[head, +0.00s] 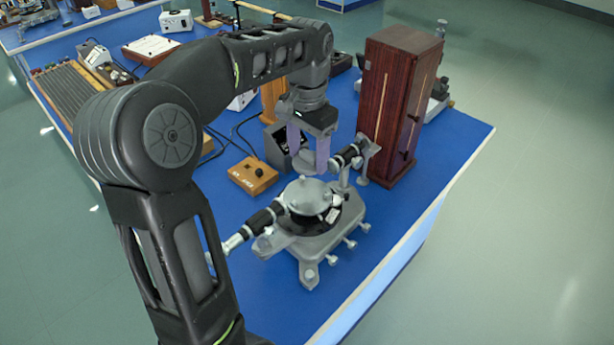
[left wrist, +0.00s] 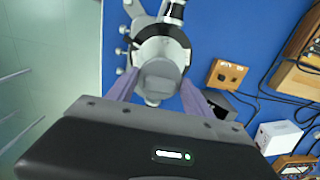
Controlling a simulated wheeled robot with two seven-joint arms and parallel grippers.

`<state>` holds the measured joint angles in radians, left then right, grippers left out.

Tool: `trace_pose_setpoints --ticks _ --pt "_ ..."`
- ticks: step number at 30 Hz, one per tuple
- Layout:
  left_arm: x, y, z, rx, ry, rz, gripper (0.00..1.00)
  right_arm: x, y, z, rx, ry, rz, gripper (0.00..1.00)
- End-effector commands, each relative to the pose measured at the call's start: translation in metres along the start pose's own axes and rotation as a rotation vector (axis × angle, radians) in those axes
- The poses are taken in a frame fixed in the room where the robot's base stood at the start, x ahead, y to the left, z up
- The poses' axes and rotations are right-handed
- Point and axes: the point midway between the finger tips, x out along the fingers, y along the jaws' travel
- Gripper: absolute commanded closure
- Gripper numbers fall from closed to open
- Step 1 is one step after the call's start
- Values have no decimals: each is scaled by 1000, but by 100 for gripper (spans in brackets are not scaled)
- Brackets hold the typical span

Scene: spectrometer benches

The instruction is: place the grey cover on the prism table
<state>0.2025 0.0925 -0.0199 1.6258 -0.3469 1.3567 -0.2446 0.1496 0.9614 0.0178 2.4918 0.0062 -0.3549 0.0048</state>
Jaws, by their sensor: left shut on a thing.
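My left gripper (head: 308,158) is shut on the grey cover (head: 307,163), a small rounded grey piece between its two purple fingers. In the left wrist view the cover (left wrist: 160,75) sits between the fingers, in front of the spectrometer. The spectrometer (head: 310,240) stands on the blue bench. Its round, light grey centre (head: 312,197), which I take for the prism table, lies just below the gripper in the head view. The cover looks held above it, apart from it. The cover partly hides the instrument in the wrist view. My right gripper is not in view.
A tall dark red wooden case (head: 395,105) stands close behind and right of the spectrometer. A small wooden box with a black knob (head: 252,175) is to its left. The spectrometer's telescope barrel (head: 262,217) sticks out to the left. The bench's right front is clear.

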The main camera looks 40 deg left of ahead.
Motion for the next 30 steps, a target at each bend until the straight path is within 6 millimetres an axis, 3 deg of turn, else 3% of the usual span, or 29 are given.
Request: trace_pose_setpoints --ticks 14,24,30 --pt "3 0 0 0 -1 0 80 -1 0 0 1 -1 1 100" --pt "56 1 0 1 -3 1 80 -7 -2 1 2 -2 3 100" --pt "63 0 0 0 2 0 80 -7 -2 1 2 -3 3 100"
